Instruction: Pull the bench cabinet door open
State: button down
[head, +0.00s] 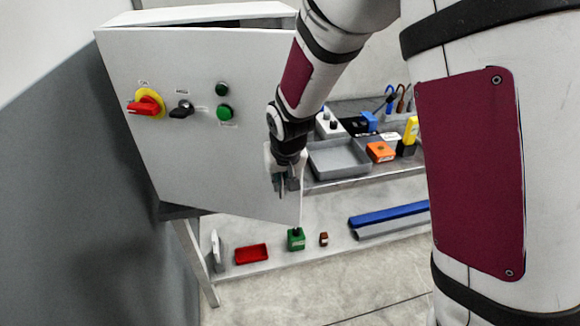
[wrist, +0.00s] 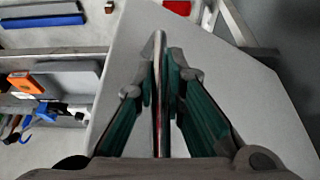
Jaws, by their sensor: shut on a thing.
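The bench cabinet door (head: 185,150) is a light grey panel in the head view. It stands ajar, with a dark gap between its top edge and the cabinet (head: 200,14) behind it. My gripper (head: 284,184) is at the door's lower right side. In the wrist view my gripper (wrist: 160,80) is shut around a slim metal bar handle (wrist: 159,42), which runs lengthwise between the fingers. The pale door face (wrist: 235,105) lies behind the fingers. The handle is mostly hidden by my gripper in the head view.
A red-yellow rotary switch (head: 146,105), a black key switch (head: 181,109) and green buttons (head: 223,112) sit on the door. A grey tray (head: 338,158) and an orange box (head: 380,152) are on the bench at right. A red tray (head: 251,254) and green object (head: 296,240) are on the lower shelf.

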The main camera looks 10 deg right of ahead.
jog(key=s+a+m+p, duration=0.1)
jog(key=s+a, duration=0.9)
jog(key=s, duration=0.2)
jog(key=shift+s, duration=0.35)
jog(key=shift+a+f, duration=0.1)
jog(key=c, duration=1.7)
grip_release()
jog(key=shift+o, duration=0.2)
jog(key=v, duration=0.8)
jog(key=shift+a, duration=0.3)
